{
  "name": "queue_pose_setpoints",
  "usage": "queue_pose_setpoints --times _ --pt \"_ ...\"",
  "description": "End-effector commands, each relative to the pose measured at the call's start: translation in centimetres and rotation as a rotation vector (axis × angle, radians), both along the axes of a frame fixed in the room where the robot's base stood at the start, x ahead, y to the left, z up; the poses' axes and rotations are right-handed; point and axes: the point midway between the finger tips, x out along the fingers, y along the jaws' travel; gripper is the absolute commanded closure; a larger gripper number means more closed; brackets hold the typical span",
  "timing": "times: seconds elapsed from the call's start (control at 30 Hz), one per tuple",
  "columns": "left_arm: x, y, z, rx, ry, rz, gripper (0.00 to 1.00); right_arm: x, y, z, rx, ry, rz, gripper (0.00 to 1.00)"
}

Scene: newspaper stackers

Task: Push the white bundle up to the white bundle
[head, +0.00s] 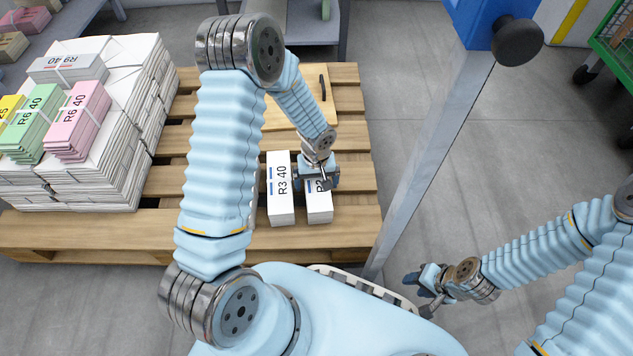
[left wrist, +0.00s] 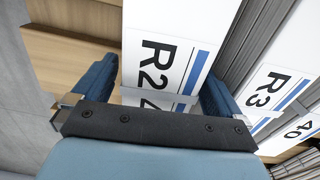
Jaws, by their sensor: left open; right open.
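Two white bundles stand side by side on the wooden pallet, with a narrow gap between them. The left one (head: 281,192) is labelled R3 40 and also shows at the right of the left wrist view (left wrist: 278,88). The right one (head: 319,209) is labelled R2, its far part hidden by my gripper; it fills the middle of the left wrist view (left wrist: 165,25). My left gripper (head: 318,180) is open over the R2 bundle, one finger on each side, the right finger on the R3 side. My right gripper (head: 424,284) is open and empty, away from the pallet.
A stack of white bundles (head: 125,115) fills the pallet's left, with pink (head: 78,122) and green (head: 37,125) bundles on top. A wooden board (head: 330,95) lies behind. A grey post (head: 430,160) rises beyond the pallet's right edge. Slats right of R2 are bare.

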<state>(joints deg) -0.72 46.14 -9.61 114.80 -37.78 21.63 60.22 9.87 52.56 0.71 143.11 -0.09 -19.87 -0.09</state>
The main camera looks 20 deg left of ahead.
Motion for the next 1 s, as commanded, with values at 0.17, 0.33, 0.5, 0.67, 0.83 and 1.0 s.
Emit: queue_pose_setpoints --times 0.17,0.33,0.5,0.67,0.83,1.0 --pt "0.2 0.0 4.3 0.000 -0.006 0.001 0.00 -0.1 0.0 1.2 0.000 0.002 0.002 0.57" --pt "0.1 0.0 8.5 -0.001 -0.005 -0.001 0.00 -0.1 0.0 2.1 0.001 0.004 0.003 0.57" --pt "0.1 0.0 11.5 0.000 -0.004 -0.001 0.00 -0.1 0.0 2.7 -0.001 0.003 0.001 0.57" --pt "0.1 0.0 12.8 -0.001 -0.003 0.000 0.00 -0.1 -0.1 2.8 -0.002 0.002 0.001 0.57" --pt "0.1 0.0 13.0 0.000 -0.001 -0.001 0.00 -0.1 -0.1 2.8 -0.002 0.001 0.000 0.57" --pt "-1.1 -1.4 12.3 -0.052 0.010 -0.047 0.00 -0.1 0.0 4.2 -0.002 0.002 0.002 0.57"
